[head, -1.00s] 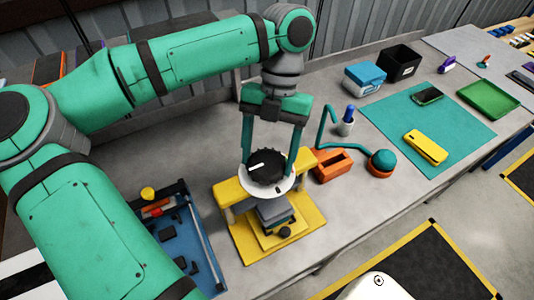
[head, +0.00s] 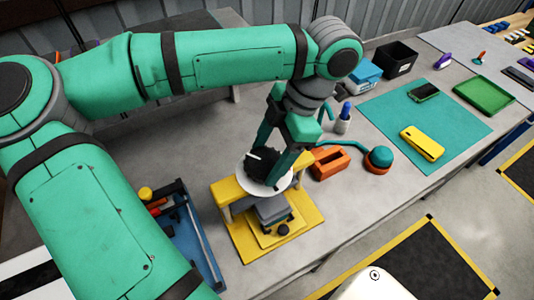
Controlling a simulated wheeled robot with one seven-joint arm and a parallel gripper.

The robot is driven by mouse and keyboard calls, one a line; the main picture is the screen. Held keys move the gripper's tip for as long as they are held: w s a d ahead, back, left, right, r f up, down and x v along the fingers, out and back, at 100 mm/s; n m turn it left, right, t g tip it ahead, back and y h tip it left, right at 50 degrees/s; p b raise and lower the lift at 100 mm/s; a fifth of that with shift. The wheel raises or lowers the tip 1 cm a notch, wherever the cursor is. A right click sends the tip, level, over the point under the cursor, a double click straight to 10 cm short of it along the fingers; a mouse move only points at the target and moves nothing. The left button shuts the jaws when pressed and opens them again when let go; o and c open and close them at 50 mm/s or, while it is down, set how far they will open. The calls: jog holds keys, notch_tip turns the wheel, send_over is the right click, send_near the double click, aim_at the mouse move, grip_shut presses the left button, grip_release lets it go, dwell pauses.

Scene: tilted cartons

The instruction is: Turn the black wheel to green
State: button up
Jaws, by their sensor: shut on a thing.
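The black wheel (head: 261,161) sits on a white round dial (head: 262,189) on top of a yellow stand (head: 243,243). A white mark shows on the wheel's upper left. My gripper (head: 268,168) comes down from the upper right and is shut on the wheel, with its fingers around the rim. The near finger hides the wheel's right side. No green mark can be made out on the dial, as much of it is hidden.
An orange block (head: 330,163) and a teal-domed orange base (head: 378,159) stand right of the stand. A blue tray (head: 180,230) with tools lies left. A teal mat (head: 455,127) lies farther right.

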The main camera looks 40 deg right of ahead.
jog(key=m, duration=0.2)
jog(key=m+t+h, duration=0.1)
jog(key=m, duration=0.2)
jog(key=shift+s+a+m+t, duration=0.15)
jog(key=shift+a+m+t, duration=0.15)
jog(key=shift+t, duration=0.1)
jog(key=m+t+h, duration=0.1)
jog(key=m+h, duration=0.1)
jog(key=m, duration=0.3)
jog(key=shift+a, duration=0.1)
jog(key=m+h, duration=0.2)
jog(key=m, duration=0.3)
jog(key=shift+a+m, duration=0.15)
jog(key=shift+m, duration=0.25)
jog(key=shift+a+m+g+h, duration=0.1)
jog(key=shift+m+g+h, duration=0.3)
jog(key=shift+m, duration=0.75)
jog(key=shift+m+g+h, duration=0.1)
jog(key=shift+m+h, duration=0.5)
jog(key=shift+m, duration=0.55)
jog(key=o, duration=1.1)
jog(key=shift+c, duration=0.2)
jog(key=shift+r, duration=0.1)
